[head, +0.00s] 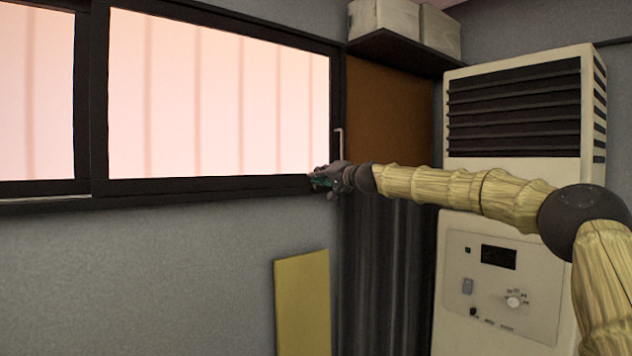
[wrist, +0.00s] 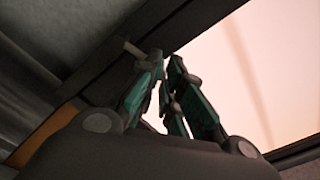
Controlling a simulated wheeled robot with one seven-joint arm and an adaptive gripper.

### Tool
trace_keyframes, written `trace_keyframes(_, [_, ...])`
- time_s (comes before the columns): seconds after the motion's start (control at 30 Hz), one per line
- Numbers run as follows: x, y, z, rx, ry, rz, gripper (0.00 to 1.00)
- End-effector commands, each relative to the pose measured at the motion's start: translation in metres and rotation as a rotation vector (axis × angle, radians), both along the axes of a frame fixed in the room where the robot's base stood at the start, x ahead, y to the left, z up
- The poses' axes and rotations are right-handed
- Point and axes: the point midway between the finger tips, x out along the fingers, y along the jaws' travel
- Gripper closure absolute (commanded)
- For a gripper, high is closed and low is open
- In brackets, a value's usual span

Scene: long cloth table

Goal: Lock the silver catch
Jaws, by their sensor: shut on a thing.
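The silver catch (head: 339,143) is a thin pale bar on the right upright of the dark window frame, showing just above my gripper in the head view. My gripper (head: 319,180) is at the lower right corner of the window. In the wrist view my gripper (wrist: 166,62) has its green-padded fingers close together. A short grey bar end, which looks like the catch (wrist: 132,47), sticks out to the left of the fingertips against the dark frame. My gripper is shut on the catch; the fingers hide the gripped part.
The sliding window (head: 215,100) has bright panes in dark frames. A brown panel (head: 390,110) and dark curtain (head: 385,270) are right of it, beneath a shelf with boxes (head: 395,18). A cream cabinet unit (head: 515,180) stands at right. A yellow board (head: 302,300) leans below.

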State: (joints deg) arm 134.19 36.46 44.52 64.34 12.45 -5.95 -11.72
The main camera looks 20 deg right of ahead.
Motion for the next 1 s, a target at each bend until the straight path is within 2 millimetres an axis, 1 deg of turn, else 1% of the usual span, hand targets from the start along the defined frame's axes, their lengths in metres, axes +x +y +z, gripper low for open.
trace_keyframes(0.03, [0.001, -0.004, -0.001, 0.04, 0.016, -0.003, 1.0])
trace_keyframes(0.2, [0.004, -0.012, 0.0, 0.174, 0.065, -0.003, 1.0])
trace_keyframes(0.5, [0.007, -0.021, 0.0, 0.346, 0.128, -0.003, 1.0])
trace_keyframes(0.7, [0.008, -0.024, -0.001, 0.403, 0.149, -0.002, 1.0])
trace_keyframes(1.0, [0.009, -0.024, -0.002, 0.428, 0.158, -0.002, 1.0])
